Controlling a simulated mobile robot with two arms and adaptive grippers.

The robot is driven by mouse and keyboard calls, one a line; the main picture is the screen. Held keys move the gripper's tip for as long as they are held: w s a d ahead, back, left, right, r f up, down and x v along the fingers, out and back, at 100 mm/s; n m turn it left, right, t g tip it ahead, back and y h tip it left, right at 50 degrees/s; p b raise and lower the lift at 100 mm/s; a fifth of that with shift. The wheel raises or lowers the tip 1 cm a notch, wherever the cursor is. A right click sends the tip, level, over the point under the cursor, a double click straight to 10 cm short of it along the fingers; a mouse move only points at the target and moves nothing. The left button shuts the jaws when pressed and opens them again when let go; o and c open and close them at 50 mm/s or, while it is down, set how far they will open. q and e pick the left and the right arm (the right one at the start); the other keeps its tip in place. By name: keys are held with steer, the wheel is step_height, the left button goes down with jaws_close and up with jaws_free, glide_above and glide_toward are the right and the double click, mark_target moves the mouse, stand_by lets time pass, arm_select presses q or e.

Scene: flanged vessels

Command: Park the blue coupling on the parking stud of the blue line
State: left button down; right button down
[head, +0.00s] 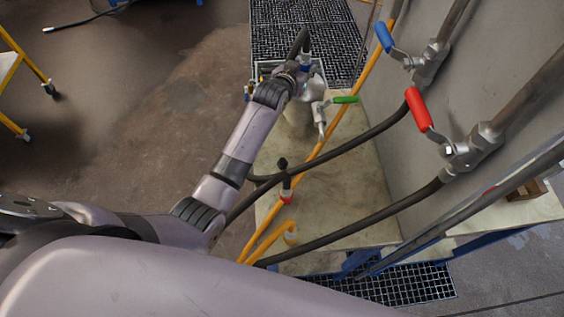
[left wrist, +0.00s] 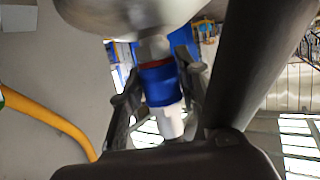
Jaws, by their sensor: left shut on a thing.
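The blue coupling (left wrist: 158,86) shows in the left wrist view as a blue sleeve with a red ring at its upper end and a white piece below. My left gripper (left wrist: 155,100) has its fingers on both sides of the sleeve and is shut on it. A grey metal fitting meets its upper end, under a rounded metal body (left wrist: 135,12); I cannot tell whether they are joined. In the head view my left gripper (head: 300,70) is at the vessel (head: 312,86) at the far end of the pale platform, and the coupling is mostly hidden. I cannot pick out the blue parking stud. My right gripper is out of view.
A blue-handled valve (head: 384,37) and a red-handled valve (head: 418,108) stick out from the grey wall. A green-handled valve (head: 345,99) is beside the vessel. Dark hoses (head: 350,147) and a yellow pipe (head: 340,118) cross the platform (head: 345,205). A red-and-white fitting (head: 286,197) stands nearer.

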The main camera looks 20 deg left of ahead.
mark_target(305, 52)
arm_select(q)
steer(key=shift+r, duration=0.25)
steer(key=shift+r+p, duration=2.45)
steer(key=shift+r, duration=0.05)
